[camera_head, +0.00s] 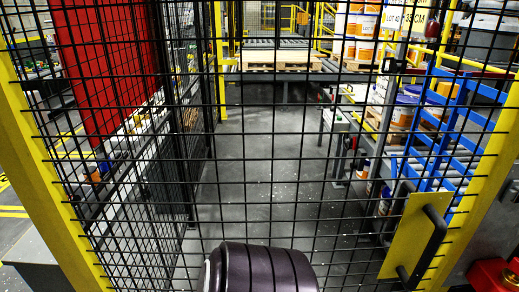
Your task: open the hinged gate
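The hinged gate (47,188) has a yellow frame filled with black wire mesh, and it spans most of the view in front of me. It looks closed. A yellow plate (405,235) with a black upright pull handle (433,243) sits at its lower right, beside the slanting yellow frame bar. Neither gripper shows, and nothing is seen touching the handle. A dark, rounded, ribbed part at the bottom middle may be mine; I cannot tell.
Beyond the mesh lies a clear grey floor lane (270,165). A red panel (105,65) stands at left, and a blue rack (455,125) at right. Pails on a pallet (285,66) area stand at the back. A red object (488,274) sits at the lower right corner.

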